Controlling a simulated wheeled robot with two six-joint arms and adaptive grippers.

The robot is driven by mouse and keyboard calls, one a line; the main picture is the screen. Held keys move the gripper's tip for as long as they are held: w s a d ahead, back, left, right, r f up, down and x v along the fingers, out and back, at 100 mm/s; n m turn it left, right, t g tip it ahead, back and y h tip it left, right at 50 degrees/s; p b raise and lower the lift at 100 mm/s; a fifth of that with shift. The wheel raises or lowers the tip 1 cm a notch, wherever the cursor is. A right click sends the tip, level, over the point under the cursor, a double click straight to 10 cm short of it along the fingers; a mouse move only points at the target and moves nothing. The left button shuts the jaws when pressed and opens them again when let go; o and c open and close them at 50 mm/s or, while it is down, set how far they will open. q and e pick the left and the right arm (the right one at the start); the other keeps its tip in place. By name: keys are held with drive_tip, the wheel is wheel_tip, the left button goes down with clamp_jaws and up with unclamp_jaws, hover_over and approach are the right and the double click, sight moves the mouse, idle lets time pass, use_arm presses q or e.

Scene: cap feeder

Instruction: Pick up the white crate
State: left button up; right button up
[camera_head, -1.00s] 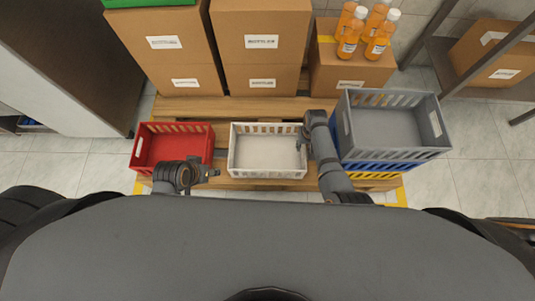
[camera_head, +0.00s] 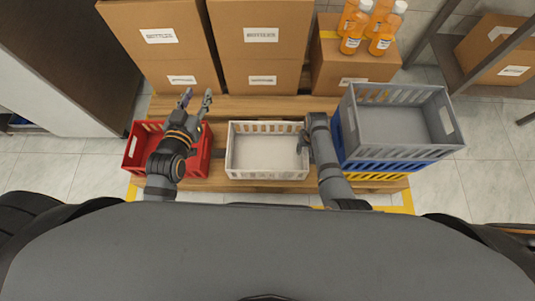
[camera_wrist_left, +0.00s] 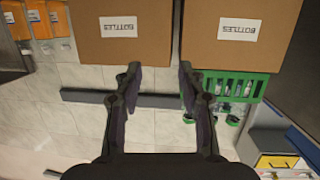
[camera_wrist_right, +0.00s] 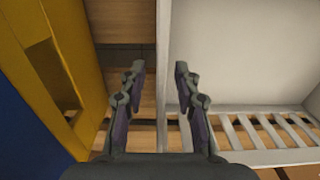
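The white crate (camera_head: 267,173) sits upright and empty on the wooden pallet, between the red crate and the grey crate. My right gripper (camera_head: 303,143) is at its right side wall. In the right wrist view, the white crate (camera_wrist_right: 240,60) shows its side wall running in the gap between my open fingers (camera_wrist_right: 159,70); I cannot tell whether they touch it. My left gripper (camera_head: 198,94) is open and empty, raised over the red crate and pointing toward the boxes. Its open fingers (camera_wrist_left: 160,68) also show in the left wrist view, away from the white crate.
The red crate (camera_head: 132,152) is left of the white crate. The grey crate (camera_head: 400,153) is stacked on blue (camera_head: 375,167) and yellow (camera_head: 375,177) crates close to my right arm. Cardboard boxes (camera_head: 261,65) and orange bottles (camera_head: 383,30) stand behind.

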drive_tip(key=shift+f+b, duration=0.45)
use_arm(q)
wheel_tip(320, 180, up, 10)
drive_tip(key=w+t, duration=0.1)
drive_tip(key=t, duration=0.3)
drive_tip(key=shift+w+t, duration=0.3)
drive_tip(key=shift+t, duration=0.1)
drive_tip(key=shift+a, duration=0.1)
use_arm(e)
clamp_jaws()
drive_tip(key=shift+r, duration=0.1)
